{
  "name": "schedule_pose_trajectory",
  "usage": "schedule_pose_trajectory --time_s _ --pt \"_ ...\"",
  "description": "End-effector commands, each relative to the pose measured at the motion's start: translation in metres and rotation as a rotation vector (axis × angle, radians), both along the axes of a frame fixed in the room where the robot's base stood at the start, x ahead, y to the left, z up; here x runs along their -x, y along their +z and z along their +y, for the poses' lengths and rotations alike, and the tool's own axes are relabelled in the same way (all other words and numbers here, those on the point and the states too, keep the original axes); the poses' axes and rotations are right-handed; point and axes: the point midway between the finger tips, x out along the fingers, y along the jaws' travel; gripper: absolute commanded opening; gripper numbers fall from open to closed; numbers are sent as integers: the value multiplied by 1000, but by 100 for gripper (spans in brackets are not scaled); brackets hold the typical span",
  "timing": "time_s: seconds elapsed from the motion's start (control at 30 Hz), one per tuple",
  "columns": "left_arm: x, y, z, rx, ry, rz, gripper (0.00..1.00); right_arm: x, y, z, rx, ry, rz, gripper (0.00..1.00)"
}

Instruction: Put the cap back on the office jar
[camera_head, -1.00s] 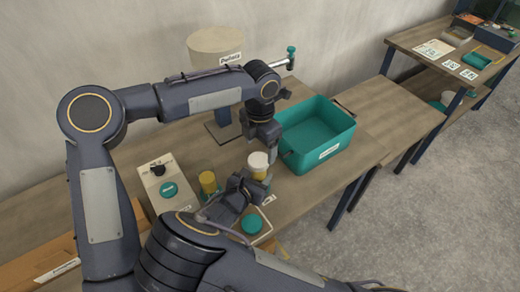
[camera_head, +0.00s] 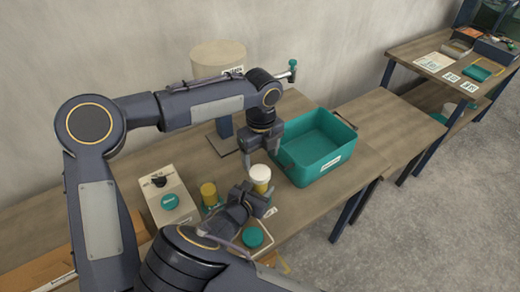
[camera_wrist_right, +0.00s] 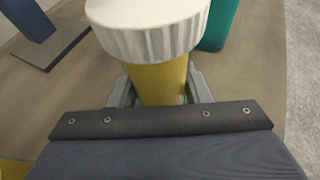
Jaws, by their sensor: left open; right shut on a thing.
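The office jar (camera_head: 262,187) is yellow and stands upright on the table with its white cap (camera_head: 260,173) on top. In the right wrist view the ribbed white cap (camera_wrist_right: 150,30) sits over the yellow jar (camera_wrist_right: 158,84), with no gap visible. My right gripper (camera_wrist_right: 160,88) is shut on the jar, a finger on each side. Its fingertips are partly hidden by the jar. My left gripper (camera_head: 262,156) is open and empty, pointing down just above and behind the cap, seemingly clear of it.
A teal bin (camera_head: 318,145) stands right of the jar. Another yellow container (camera_head: 209,193) and a box with a teal button (camera_head: 165,200) stand to the left. A teal disc (camera_head: 252,237) lies in front. A lamp-like cylinder (camera_head: 218,60) stands behind.

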Motion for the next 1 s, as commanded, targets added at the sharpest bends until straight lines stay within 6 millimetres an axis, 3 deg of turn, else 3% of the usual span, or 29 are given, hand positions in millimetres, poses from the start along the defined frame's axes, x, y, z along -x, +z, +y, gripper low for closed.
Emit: schedule_pose_trajectory --time_s 0.4,0.6,0.8,1.0 --pt "1 11 1 -1 1092 -5 72 0 0 0 0 0 -1 0" --pt "2 16 1 2 1559 -6 72 0 0 0 0 0 -1 0" --pt "2 18 2 1 1842 -6 72 0 0 0 0 0 -1 0" --pt "2 19 2 1 1925 -6 72 0 0 0 0 0 -1 0"
